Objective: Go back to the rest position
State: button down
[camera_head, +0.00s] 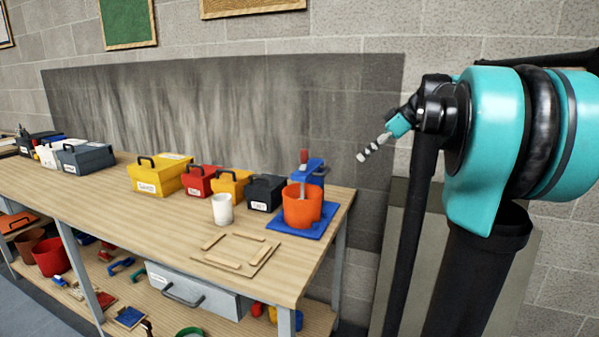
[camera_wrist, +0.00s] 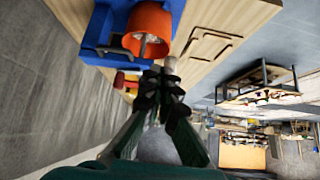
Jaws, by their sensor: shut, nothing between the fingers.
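My gripper (camera_head: 364,154) is in the air to the right of the workbench (camera_head: 110,186), above the level of its top, with its fingers pointing down and left. In the wrist view its fingers (camera_wrist: 160,75) are shut together with nothing between them. The gripper touches nothing. My teal and black arm is folded at the right of the head view.
An orange bucket (camera_head: 302,210) stands on a blue mat (camera_head: 283,226) at the bench's right end. A white cup (camera_head: 222,209) and a board with wooden strips (camera_head: 250,262) are nearby. Several toolboxes line the back, including a yellow one (camera_head: 158,178). A grey wall stands behind.

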jog(key=s+f+m+h, duration=0.2)
jog(key=s+f+m, duration=0.2)
jog(key=s+f, duration=0.4)
jog(key=s+f+m+h, duration=0.3)
jog(key=s+f, duration=0.5)
jog(key=f, duration=0.9)
jog(key=s+f+m+h, duration=0.2)
jog(key=s+f+m, duration=0.3)
jog(key=s+f, duration=0.3)
notch_tip(320, 180, down, 4)
jog(key=shift+f+m+t+h, duration=0.2)
jog(key=shift+m+t+h, duration=0.1)
jog(key=shift+h, duration=0.1)
